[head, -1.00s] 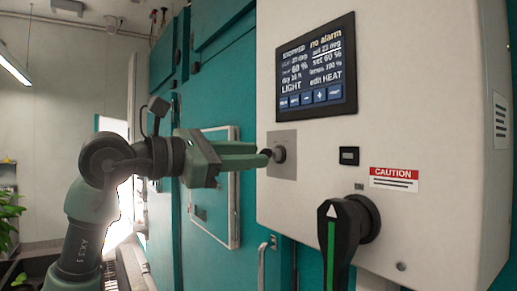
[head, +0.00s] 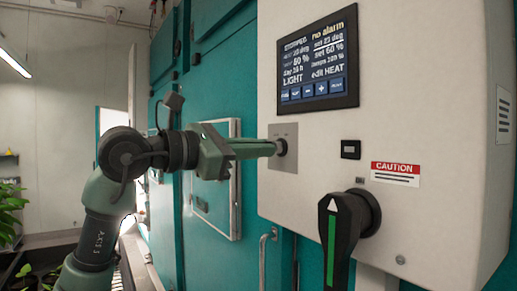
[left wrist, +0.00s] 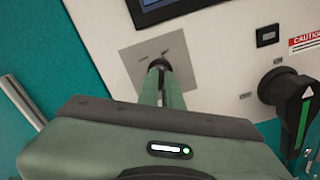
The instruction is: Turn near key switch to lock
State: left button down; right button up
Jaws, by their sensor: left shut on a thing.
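The key switch (head: 281,147) sits on a square grey plate (head: 290,160) on the white control box, below the screen. My left gripper (head: 272,149) comes in from the left with its green fingers at the switch, shut on its key. In the left wrist view the fingers (left wrist: 162,80) reach the black switch (left wrist: 159,65) at the middle of the grey plate (left wrist: 138,50). The key itself is mostly hidden between the fingers. My right gripper is not in view.
The screen (head: 318,62) is above the switch. A black rotary handle with a green stripe (head: 331,245) sticks out at lower right, under a red caution label (head: 396,173). A small black display (head: 350,149) is beside the plate. Teal doors (head: 220,90) stand behind my arm.

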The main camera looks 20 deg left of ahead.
pick_arm(q)
jog(key=n+b, duration=0.1)
jog(key=n, duration=1)
jog(key=shift+n, duration=0.3)
jog(key=shift+r, duration=0.1)
dwell(0.4)
jog(key=c, duration=1.6)
grip_release()
jog(key=shift+a+b, duration=0.1)
jog(key=shift+b, duration=0.2)
